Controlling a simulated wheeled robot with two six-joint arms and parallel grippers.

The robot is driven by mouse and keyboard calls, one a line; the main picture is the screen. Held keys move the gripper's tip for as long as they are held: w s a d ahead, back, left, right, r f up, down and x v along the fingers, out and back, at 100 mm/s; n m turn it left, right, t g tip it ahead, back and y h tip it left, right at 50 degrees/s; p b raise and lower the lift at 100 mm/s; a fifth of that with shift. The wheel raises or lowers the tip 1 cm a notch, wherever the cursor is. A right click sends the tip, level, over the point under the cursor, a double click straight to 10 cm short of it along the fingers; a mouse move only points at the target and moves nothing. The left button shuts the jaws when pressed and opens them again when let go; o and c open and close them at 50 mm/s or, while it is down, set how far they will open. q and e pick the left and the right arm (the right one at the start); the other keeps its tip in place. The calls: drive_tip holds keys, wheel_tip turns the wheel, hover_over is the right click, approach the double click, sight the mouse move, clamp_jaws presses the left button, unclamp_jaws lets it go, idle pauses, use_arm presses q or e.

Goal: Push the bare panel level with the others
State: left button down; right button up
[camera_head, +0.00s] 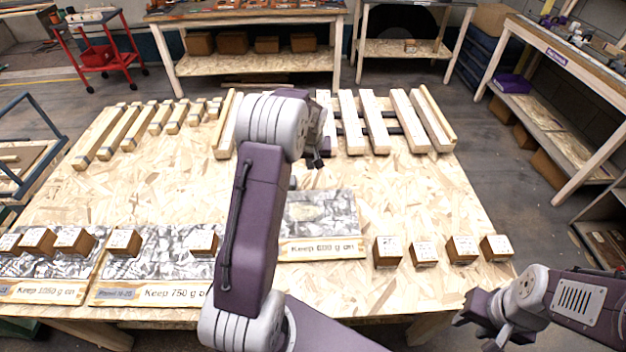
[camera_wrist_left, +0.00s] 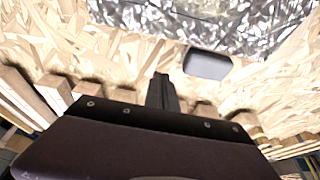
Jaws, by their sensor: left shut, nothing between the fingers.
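The bare panel (camera_head: 320,213) has a silvery mottled face and a label strip reading "Keep 600 g on" along its near edge. No boxes show on it, but my left arm hides its left part. Two similar panels, the "Keep 750 g on" panel (camera_head: 150,270) and the one at far left (camera_head: 30,268), lie nearer the table's front edge and carry small boxes. My left gripper (camera_wrist_left: 162,92) is shut and empty, beyond that edge and beside the block.
Several small boxes (camera_head: 388,251) stand right of the bare panel. Wooden bars lie along the far side of the table, on the left (camera_head: 125,128) and right (camera_head: 376,122). Bare board (camera_head: 410,200) shows right of the panel. Other benches and a red cart (camera_head: 100,55) stand behind.

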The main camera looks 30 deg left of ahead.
sight(310, 181)
use_arm(q)
drive_tip(key=x, duration=0.9)
drive_tip(key=shift+a, duration=0.1)
drive_tip(key=shift+s+f, duration=0.2)
drive_tip(key=shift+f, duration=0.1)
drive_tip(key=s+d, duration=0.2)
drive_tip(key=s, duration=0.1)
drive_tip(key=shift+w+a, duration=0.1)
drive_tip(key=shift+f, duration=0.1)
